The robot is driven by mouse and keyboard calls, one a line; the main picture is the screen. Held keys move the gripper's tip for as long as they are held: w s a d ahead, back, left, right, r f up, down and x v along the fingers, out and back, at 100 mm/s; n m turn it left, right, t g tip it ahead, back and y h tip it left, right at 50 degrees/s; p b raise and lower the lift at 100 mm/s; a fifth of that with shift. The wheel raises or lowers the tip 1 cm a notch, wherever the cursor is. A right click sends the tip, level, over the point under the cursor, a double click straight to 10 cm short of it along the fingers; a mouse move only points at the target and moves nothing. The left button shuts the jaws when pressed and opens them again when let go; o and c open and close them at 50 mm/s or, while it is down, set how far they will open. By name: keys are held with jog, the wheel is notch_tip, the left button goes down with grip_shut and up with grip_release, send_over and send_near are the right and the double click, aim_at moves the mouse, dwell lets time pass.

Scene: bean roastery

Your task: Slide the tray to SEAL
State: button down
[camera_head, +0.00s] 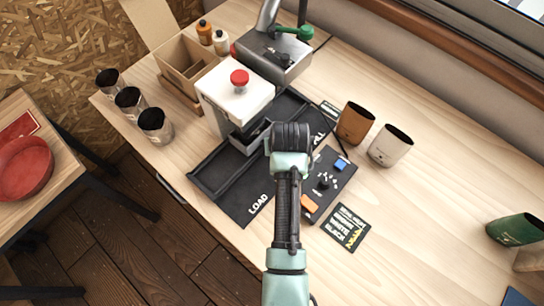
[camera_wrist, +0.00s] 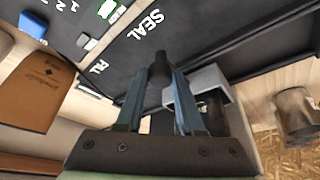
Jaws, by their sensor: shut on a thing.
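My gripper (camera_wrist: 158,76) is shut on a dark upright post, which looks like the tray's handle. LOAD (camera_head: 259,204) marks the track's near end. The white press (camera_head: 225,100) with a red knob stands over the track. The track beneath my gripper is hidden.
A control panel (camera_head: 327,182) with blue and orange buttons lies right of the track. Brown (camera_head: 355,123) and white (camera_head: 391,146) bags stand behind it. Several dark cups (camera_head: 155,125) stand at left. A grey machine (camera_head: 272,52) is at the back. The track near LOAD is clear.

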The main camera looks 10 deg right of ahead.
dwell(0.3)
jog(key=c, duration=0.5)
grip_release()
jog(key=shift+r, duration=0.1)
jog(key=v, duration=1.2)
jog(key=shift+r+b, duration=0.3)
jog(key=shift+r, duration=0.15)
